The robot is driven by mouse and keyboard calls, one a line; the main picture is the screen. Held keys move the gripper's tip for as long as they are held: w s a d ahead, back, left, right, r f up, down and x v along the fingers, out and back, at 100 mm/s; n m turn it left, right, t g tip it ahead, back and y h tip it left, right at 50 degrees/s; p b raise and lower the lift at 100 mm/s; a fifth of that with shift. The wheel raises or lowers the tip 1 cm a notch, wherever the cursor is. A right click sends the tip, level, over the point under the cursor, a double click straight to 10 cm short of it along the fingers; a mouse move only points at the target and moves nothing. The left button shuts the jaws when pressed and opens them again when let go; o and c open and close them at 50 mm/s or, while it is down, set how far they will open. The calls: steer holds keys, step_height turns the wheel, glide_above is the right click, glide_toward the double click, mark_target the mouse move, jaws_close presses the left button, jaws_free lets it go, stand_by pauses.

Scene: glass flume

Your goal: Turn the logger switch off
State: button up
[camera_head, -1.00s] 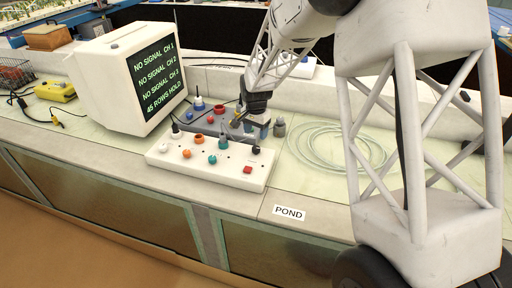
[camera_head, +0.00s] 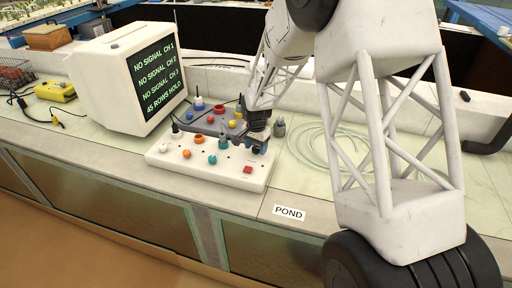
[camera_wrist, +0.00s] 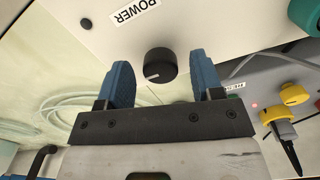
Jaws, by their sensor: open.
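A black rotary knob (camera_wrist: 160,65) with a white pointer line stands on the white control box (camera_wrist: 240,25) in the wrist view, close to a label reading POWER (camera_wrist: 135,10). My gripper (camera_wrist: 160,60) is open, its two blue fingers on either side of the knob with a gap on each side. In the head view my gripper (camera_head: 258,140) is over the right end of the white box (camera_head: 205,174) and partly hides the knob there. I cannot tell from the lettering whether this knob is the logger switch.
A grey box (camera_wrist: 295,75) with a yellow knob (camera_wrist: 294,94), a small red light and a partly hidden label lies beside the white box. A monitor (camera_head: 120,75) reading NO SIGNAL stands left. Coiled clear tubing (camera_head: 312,148) lies right.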

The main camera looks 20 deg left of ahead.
steer(key=shift+f, duration=0.15)
steer(key=shift+c, duration=0.3)
steer(key=c, duration=0.9)
steer(key=shift+o, duration=0.2)
